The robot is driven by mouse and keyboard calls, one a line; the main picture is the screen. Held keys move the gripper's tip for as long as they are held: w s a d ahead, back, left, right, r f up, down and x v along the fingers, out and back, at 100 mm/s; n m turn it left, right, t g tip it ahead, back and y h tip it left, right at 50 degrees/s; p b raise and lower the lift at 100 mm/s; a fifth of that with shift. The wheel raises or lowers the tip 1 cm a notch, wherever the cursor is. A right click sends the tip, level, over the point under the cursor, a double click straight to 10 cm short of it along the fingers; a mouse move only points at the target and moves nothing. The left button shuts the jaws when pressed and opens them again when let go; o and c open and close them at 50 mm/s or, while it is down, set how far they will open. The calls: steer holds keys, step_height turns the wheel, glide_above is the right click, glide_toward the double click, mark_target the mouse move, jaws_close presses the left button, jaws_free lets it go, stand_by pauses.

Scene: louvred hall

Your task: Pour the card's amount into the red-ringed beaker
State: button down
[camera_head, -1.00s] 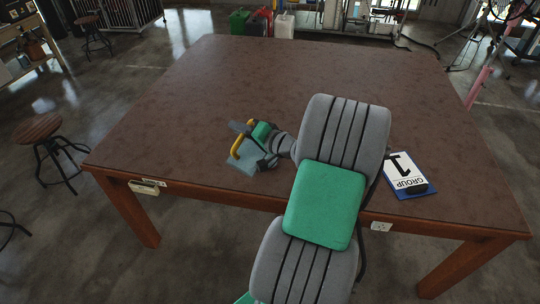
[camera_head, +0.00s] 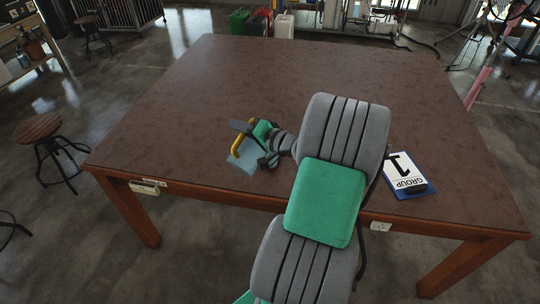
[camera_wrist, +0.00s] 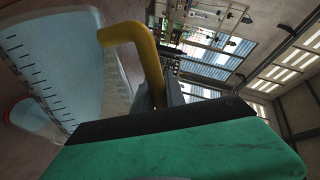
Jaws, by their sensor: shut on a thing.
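My gripper (camera_head: 252,136) is shut on the yellow handle (camera_head: 237,146) of a clear, pale-blue-tinted jug (camera_head: 243,162), low over or on the table near its front edge; I cannot tell which. In the wrist view the yellow handle (camera_wrist: 150,55) and the jug (camera_wrist: 60,55), with dark graduation marks, look tilted. The liquid level in it is unclear. A red-edged vessel, likely the red-ringed beaker (camera_wrist: 35,119), shows partly behind the jug at the left edge; I cannot make it out in the head view.
The brown table (camera_head: 300,70) is bare across its middle and back. The card rests on a blue board with a dark object (camera_head: 416,189) at its near end. A stool (camera_head: 42,130) stands left of the table. My arm hides part of the front edge.

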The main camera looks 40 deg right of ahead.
mark_target(237, 140)
steer(key=f+b, duration=0.1)
steer(key=b, duration=0.1)
steer(key=a+f+n+b, duration=0.1)
steer(key=b, duration=0.1)
steer(key=f+n+b, duration=0.1)
steer(key=b, duration=0.1)
steer(key=shift+s+a+f+h, duration=0.2)
steer(key=shift+a+f+h, duration=0.1)
steer(key=shift+a+f, duration=0.1)
steer(key=shift+s+a+f+n+b, duration=0.1)
steer(key=shift+a+f+n+b, duration=0.15)
steer(key=shift+b, duration=0.5)
steer(key=shift+a+n, duration=0.15)
steer(key=shift+n, duration=0.1)
steer(key=shift+r, duration=0.3)
steer(key=a+n+b, duration=0.1)
steer(key=a+r+n+b, duration=0.1)
steer(key=a+b, duration=0.1)
steer(key=s+a+r+n+t+b, duration=0.1)
steer(key=shift+s+a+r+n+h+b, duration=0.1)
steer(key=shift+a+n+h+b, duration=0.1)
steer(key=shift+n+h+b, duration=0.2)
steer(key=shift+a+r, duration=0.25)
steer(key=shift+r, duration=0.15)
